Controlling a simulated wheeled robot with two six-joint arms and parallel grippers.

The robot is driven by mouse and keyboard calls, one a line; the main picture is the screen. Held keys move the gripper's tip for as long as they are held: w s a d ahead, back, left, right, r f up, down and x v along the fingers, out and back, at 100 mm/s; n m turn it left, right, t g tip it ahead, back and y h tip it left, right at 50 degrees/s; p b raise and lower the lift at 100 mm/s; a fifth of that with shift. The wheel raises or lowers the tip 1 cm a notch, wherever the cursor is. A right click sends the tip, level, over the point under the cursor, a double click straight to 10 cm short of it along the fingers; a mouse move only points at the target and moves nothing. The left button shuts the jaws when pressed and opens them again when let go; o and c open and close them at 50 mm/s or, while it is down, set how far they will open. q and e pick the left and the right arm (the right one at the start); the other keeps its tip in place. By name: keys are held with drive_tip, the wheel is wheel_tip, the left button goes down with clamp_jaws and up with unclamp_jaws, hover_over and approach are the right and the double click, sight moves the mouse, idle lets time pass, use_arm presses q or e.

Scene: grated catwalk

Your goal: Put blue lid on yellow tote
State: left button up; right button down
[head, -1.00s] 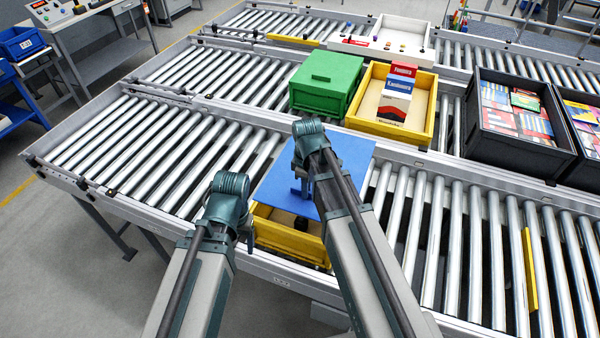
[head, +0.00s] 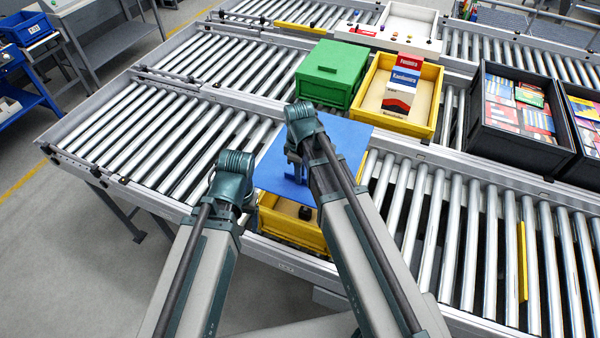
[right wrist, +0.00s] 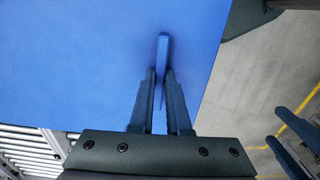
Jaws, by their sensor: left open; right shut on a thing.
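The blue lid (head: 345,140) is a flat square panel with an upright handle (right wrist: 162,62). My right gripper (head: 297,170) is shut on this handle; the right wrist view also shows the gripper (right wrist: 161,90) with its fingers on both sides of it. The lid hangs over the rear part of the yellow tote (head: 290,232) on the near conveyor. The tote's front part is uncovered, with a small dark item (head: 305,212) inside. Whether lid and rim touch is unclear. My left gripper (head: 250,198) is open and empty at the tote's left side.
A green lidded box (head: 330,75) and another yellow tote (head: 425,125) holding stacked cartons (head: 402,85) stand behind on the rollers. Dark crates (head: 515,140) of small boxes stand at right.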

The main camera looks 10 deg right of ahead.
drive_tip(key=shift+f+b, duration=2.1)
drive_tip(key=shift+f, duration=0.35)
drive_tip(key=shift+f+b, duration=1.35)
drive_tip(key=shift+b, duration=0.1)
wheel_tip(320, 180, down, 2)
drive_tip(key=shift+f+b, duration=0.1)
drive_tip(key=shift+b, duration=0.9)
